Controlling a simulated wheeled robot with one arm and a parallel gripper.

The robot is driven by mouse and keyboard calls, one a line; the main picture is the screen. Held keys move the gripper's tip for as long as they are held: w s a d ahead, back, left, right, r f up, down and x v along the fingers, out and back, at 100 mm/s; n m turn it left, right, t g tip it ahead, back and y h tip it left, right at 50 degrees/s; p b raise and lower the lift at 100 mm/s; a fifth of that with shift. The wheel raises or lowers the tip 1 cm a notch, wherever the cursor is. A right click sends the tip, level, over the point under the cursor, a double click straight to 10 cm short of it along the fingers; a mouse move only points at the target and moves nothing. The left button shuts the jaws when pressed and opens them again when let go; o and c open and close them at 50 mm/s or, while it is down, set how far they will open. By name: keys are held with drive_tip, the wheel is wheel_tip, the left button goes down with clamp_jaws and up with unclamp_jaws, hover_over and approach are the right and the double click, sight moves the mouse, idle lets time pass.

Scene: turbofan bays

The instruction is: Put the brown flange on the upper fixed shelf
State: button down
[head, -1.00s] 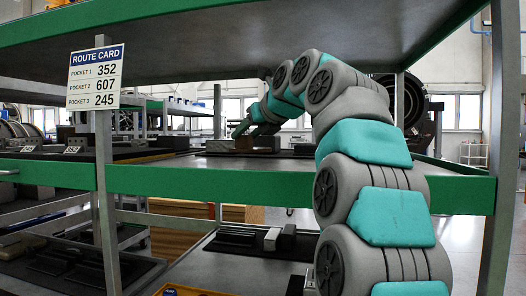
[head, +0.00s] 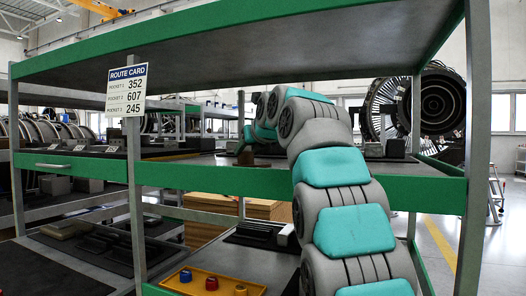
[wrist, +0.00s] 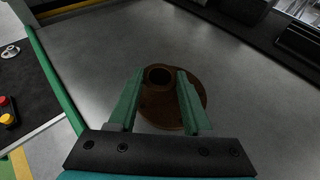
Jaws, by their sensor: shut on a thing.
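The brown flange (wrist: 197,88), a round disc with a raised hollow hub, is between the two green fingers of my gripper (wrist: 160,88) in the wrist view. The fingers are shut on its hub. In the head view, my gripper (head: 243,147) and the flange (head: 245,158) are small, over the upper shelf (head: 230,182), which has a green front edge. The bare grey shelf top (wrist: 95,45) lies under the flange in the wrist view. I cannot tell whether the flange touches it.
A route card (head: 127,91) hangs on the front post. A yellow tray (head: 212,284) with coloured pieces is on the lower level. Dark blocks (head: 395,147) stand on the upper shelf to the right. A green-edged top panel (head: 270,50) spans above my arm. Bare shelf surrounds the flange.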

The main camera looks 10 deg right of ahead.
idle(0.4)
drive_tip(key=shift+c, duration=1.6)
unclamp_jaws()
drive_tip(key=v, duration=1.2)
drive_tip(key=shift+f, duration=0.1)
